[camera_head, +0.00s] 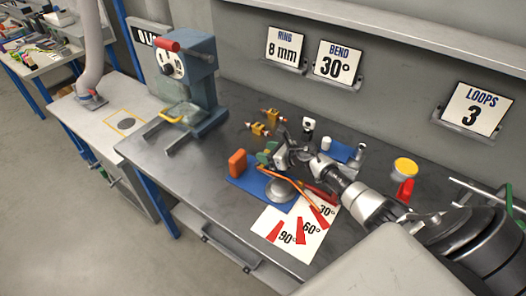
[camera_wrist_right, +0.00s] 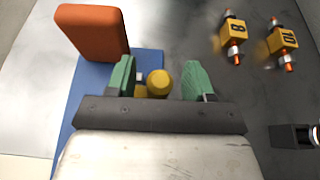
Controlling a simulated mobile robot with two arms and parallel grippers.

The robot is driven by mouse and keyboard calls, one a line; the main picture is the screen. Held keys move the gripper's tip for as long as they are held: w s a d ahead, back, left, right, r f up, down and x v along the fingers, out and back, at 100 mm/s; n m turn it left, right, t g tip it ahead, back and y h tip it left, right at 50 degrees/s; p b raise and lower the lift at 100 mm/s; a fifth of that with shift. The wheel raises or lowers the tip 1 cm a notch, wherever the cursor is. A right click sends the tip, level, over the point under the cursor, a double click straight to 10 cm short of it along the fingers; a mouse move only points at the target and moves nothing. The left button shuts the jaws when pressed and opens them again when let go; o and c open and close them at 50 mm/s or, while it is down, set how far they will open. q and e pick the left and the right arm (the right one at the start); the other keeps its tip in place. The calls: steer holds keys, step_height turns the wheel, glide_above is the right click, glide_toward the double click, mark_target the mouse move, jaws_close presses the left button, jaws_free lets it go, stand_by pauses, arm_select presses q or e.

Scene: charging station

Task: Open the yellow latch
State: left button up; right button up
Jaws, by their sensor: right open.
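A rounded yellow part (camera_wrist_right: 158,82), which looks like the latch, shows between the green fingertips of my right gripper (camera_wrist_right: 160,76) in the right wrist view. It lies closer to the left fingertip, with a gap to the right one. I cannot tell whether it touches the left finger. In the head view my right gripper (camera_head: 270,152) is over the blue base plate (camera_head: 242,178) of a bending fixture, beside an orange block (camera_head: 238,162). There the gripper hides the yellow part. The orange block also shows in the right wrist view (camera_wrist_right: 92,32). My right gripper is open. My left gripper is not in view.
An orange bar (camera_head: 298,185) and a white angle card (camera_head: 270,222) lie in front of the gripper. Two yellow numbered blocks (camera_wrist_right: 233,37) stand to its right in the wrist view. A blue-grey press (camera_head: 192,78) stands left; bench (camera_head: 160,152) between is clear.

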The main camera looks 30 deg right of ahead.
steer(key=shift+w+a+f, duration=0.25)
steer(key=shift+w, duration=0.35)
steer(key=shift+w+f, duration=0.1)
steer(key=shift+w+a, duration=0.1)
steer(key=shift+c, duration=0.7)
steer(key=c, duration=0.8)
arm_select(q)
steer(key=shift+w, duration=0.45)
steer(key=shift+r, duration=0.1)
